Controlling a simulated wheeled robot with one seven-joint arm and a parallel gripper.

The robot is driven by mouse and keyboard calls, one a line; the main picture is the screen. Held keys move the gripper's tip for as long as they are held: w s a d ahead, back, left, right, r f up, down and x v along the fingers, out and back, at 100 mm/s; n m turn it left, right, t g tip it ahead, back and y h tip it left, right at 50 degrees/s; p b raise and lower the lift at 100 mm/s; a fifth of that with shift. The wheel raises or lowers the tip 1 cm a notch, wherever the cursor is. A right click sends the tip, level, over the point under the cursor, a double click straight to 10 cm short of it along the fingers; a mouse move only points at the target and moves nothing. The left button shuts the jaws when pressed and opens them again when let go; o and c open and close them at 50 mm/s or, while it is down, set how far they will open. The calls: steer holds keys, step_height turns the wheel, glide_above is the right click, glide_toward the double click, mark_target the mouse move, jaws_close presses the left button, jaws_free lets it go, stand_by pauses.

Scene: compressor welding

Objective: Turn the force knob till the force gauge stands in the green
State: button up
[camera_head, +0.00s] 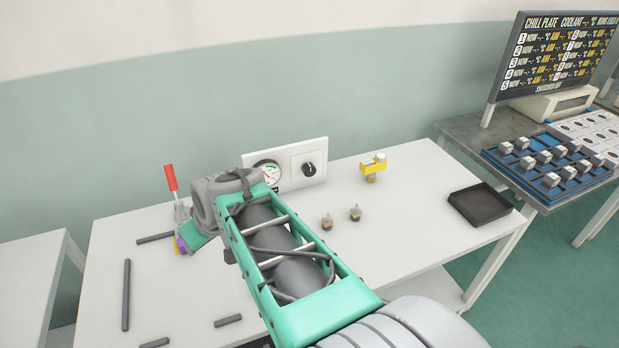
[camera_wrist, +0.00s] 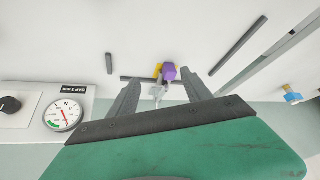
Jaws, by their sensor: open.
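The force knob (camera_head: 308,169) is a black dial on an upright white panel (camera_head: 317,148) at the back of the table. It also shows at the left edge of the wrist view (camera_wrist: 10,105). The force gauge (camera_head: 268,172) is a round white dial beside it, partly covered by my arm in the head view. In the wrist view the gauge (camera_wrist: 63,115) shows a red needle and a short green arc; I cannot tell its exact reading. My gripper (camera_wrist: 161,88) is open, its fingers apart, to the side of the panel and not touching the knob.
A red-handled clamp (camera_head: 171,178) stands by my gripper; a purple piece (camera_wrist: 169,73) shows beyond the fingers. Dark bars (camera_head: 126,295) lie on the left. Two small parts (camera_head: 355,212), a yellow device (camera_head: 373,165) and a black tray (camera_head: 480,205) are on the right. Table between is clear.

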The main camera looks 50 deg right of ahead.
steer(key=w+d+f+m+t+h+b, duration=0.2)
steer(key=d+f+t+b, duration=0.1)
steer(key=d, duration=1.3)
steer(key=m+t+h+b, duration=0.2)
steer(key=h+b, duration=0.1)
steer(key=h, duration=0.2)
glide_toward(311, 172)
steer(key=w, duration=0.2)
steer(key=x, duration=0.7)
steer(key=shift+d+f, duration=0.4)
steer(key=shift+d, duration=0.1)
steer(key=shift+s, duration=0.1)
steer(key=shift+c, duration=0.5)
jaws_close()
